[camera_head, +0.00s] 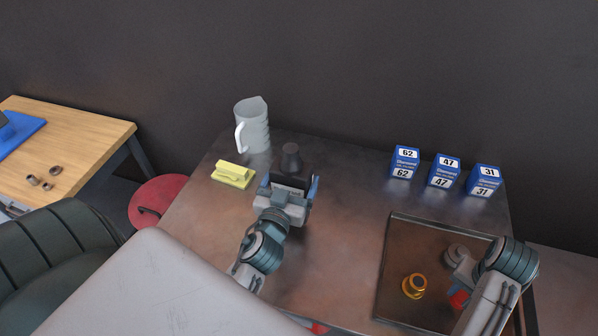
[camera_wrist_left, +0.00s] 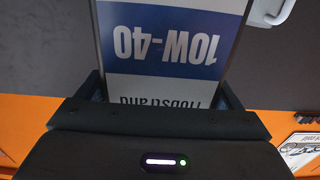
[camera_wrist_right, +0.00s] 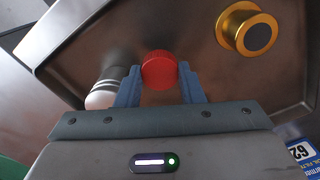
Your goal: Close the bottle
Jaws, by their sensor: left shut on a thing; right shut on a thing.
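A dark oil bottle (camera_head: 291,160) stands upright toward the back of the metal table, its neck showing above my left gripper (camera_head: 288,187). In the left wrist view its blue and white 10W-40 label (camera_wrist_left: 165,45) fills the space between the fingers, and the gripper is shut on it. The bottle's top is out of that view. A red cap (camera_wrist_right: 159,70) sits between the fingertips of my right gripper (camera_wrist_right: 160,82), which is shut on it over the tray. The cap also shows in the head view (camera_head: 459,299), partly hidden by my right arm.
The shallow tray (camera_head: 440,226) holds a gold ring part (camera_head: 414,286) and a grey part (camera_head: 458,251). Blue filter boxes (camera_head: 443,171) stand at the back right. The table's middle is clear.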

